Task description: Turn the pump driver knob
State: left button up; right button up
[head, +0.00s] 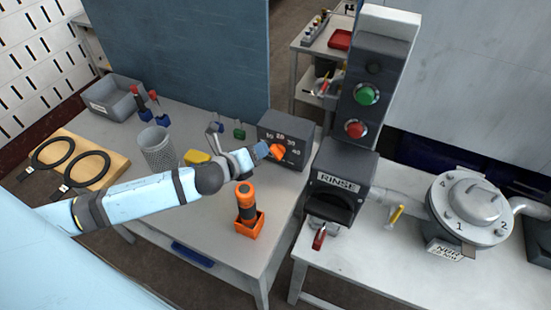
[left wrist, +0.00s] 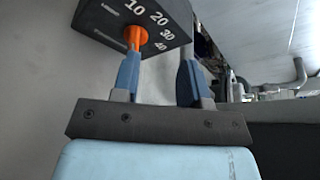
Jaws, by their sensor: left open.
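The pump driver is a dark grey box (head: 298,150) with white scale numbers, on the right part of the left table. Its orange knob (head: 277,152) is on the face towards me. My left gripper (head: 262,149) reaches in from the left, close to the knob. In the left wrist view the knob (left wrist: 135,37) is just beyond the left finger, under the 10 mark, and the open blue fingers (left wrist: 160,75) have nothing between them. I cannot tell whether a finger touches the knob. My right gripper is not in view.
An orange-handled tool stands in an orange holder (head: 250,224) in front of the box. A wire-mesh cup (head: 158,148) and a yellow block (head: 197,157) are on the left. A RINSE unit (head: 340,182) and button tower (head: 372,75) stand to the right.

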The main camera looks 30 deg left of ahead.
pick_arm(q)
jog(key=b, duration=0.4)
send_near(273, 154)
jog(key=w, duration=0.2)
jog(key=x, duration=0.8)
jog(key=shift+d+f+p, duration=0.15)
jog(key=shift+f+p, duration=0.2)
jog(key=shift+f, duration=0.05)
grip_shut()
